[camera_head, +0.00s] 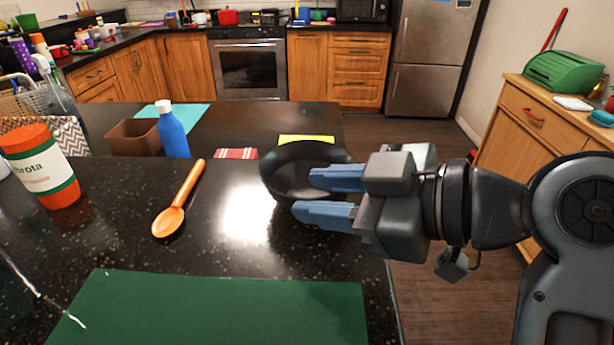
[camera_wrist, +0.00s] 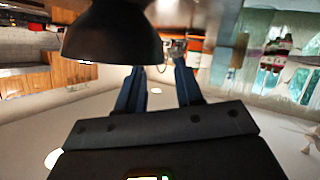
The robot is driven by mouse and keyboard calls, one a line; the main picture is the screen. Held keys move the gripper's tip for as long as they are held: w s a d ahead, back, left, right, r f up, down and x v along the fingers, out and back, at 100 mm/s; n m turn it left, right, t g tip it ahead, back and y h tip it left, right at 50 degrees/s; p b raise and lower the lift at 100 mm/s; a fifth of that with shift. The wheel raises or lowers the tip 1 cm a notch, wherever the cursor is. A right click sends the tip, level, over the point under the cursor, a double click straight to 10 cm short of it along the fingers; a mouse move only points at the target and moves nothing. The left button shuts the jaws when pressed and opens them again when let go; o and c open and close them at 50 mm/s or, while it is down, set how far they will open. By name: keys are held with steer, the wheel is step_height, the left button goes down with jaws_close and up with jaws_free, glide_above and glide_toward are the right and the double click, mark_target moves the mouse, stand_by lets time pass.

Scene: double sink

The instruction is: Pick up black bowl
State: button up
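The black bowl (camera_head: 290,170) sits on the dark speckled counter near its right edge. In the wrist view the bowl (camera_wrist: 112,38) fills the upper left, close beyond the finger on the left. My gripper (camera_head: 304,196) reaches in from the right, with its two blue fingers apart and in front of the bowl's right side. In the wrist view my gripper (camera_wrist: 159,68) has a clear gap between its fingers and nothing held there. The fingers hide part of the bowl in the head view. I cannot tell whether they touch it.
An orange spoon (camera_head: 180,200) lies left of the bowl. A green mat (camera_head: 215,312) lies at the front. A blue bottle (camera_head: 172,132), a brown box (camera_head: 133,137) and an orange-lidded jar (camera_head: 42,168) stand to the left. A yellow item (camera_head: 306,138) and a red-striped cloth (camera_head: 236,154) lie behind.

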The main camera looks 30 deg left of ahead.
steer(key=shift+x, duration=1.25)
steer(key=shift+c, duration=0.4)
jaws_close()
